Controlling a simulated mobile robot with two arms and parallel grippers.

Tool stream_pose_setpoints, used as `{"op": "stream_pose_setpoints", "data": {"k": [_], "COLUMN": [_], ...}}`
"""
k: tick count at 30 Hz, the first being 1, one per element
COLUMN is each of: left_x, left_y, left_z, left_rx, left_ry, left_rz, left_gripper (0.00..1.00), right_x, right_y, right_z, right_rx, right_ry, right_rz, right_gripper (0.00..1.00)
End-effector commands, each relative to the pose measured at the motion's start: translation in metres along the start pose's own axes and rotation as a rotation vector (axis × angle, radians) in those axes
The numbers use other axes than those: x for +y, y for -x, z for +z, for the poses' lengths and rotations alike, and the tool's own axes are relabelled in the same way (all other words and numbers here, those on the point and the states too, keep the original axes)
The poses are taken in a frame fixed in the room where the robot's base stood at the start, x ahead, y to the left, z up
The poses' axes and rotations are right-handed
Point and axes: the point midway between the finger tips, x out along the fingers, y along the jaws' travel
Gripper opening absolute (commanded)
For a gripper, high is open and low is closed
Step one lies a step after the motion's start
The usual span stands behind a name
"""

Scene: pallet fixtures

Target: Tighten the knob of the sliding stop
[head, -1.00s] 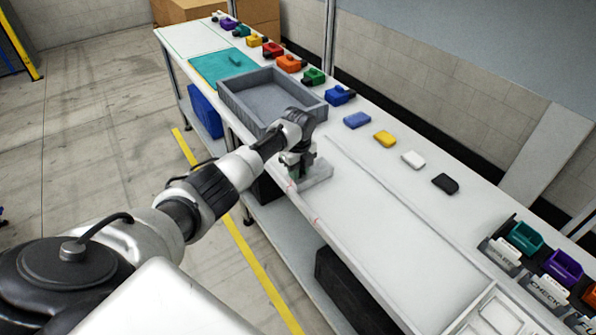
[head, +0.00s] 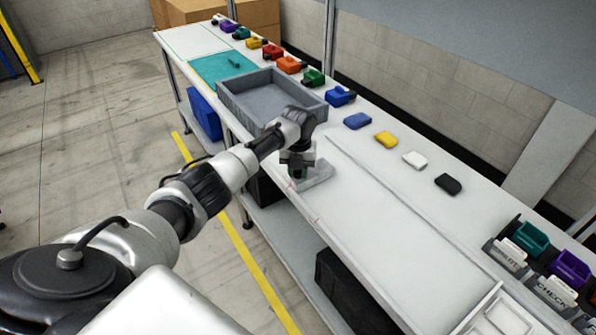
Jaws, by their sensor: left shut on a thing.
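My left gripper (head: 297,171) points down at the bench's front edge, beside the grey tray. It is shut on the knob of the sliding stop; the jaws and wrist hide most of the knob. The light grey base of the sliding stop (head: 320,175) lies flat on the bench under and to the right of the gripper. My right gripper is not in view.
A grey tray (head: 234,99) stands just behind the gripper, close to my wrist. Blue (head: 357,121), yellow (head: 386,139), white (head: 414,159) and black (head: 448,183) pieces lie along the back. Coloured bins (head: 530,237) stand at right. The bench middle (head: 370,220) is clear.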

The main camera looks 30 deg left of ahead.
Motion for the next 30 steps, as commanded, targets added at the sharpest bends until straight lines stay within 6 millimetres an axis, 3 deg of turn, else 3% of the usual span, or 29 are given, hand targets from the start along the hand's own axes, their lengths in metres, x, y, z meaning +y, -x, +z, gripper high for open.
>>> {"op": "stream_pose_setpoints", "data": {"k": [21,22,26,30], "left_x": [-0.0008,-0.0008,-0.0006,-0.0004], "left_y": [0.0016,0.0016,0.0012,0.0007], "left_z": [0.0007,0.0007,0.0005,0.0003], "left_rx": [-0.003,-0.003,-0.002,-0.001], "left_ry": [-0.076,-0.076,-0.076,-0.075], "left_rz": [-0.002,-0.001,-0.001,0.0], "left_gripper": [0.03,0.3,0.5,0.52], "right_x": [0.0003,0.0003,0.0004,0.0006], "right_y": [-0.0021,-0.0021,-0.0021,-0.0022], "right_z": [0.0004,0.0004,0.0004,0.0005], "right_rx": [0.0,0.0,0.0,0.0], "right_ry": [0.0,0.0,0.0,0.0], "right_rz": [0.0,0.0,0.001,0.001], "right_gripper": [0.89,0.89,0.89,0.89]}}
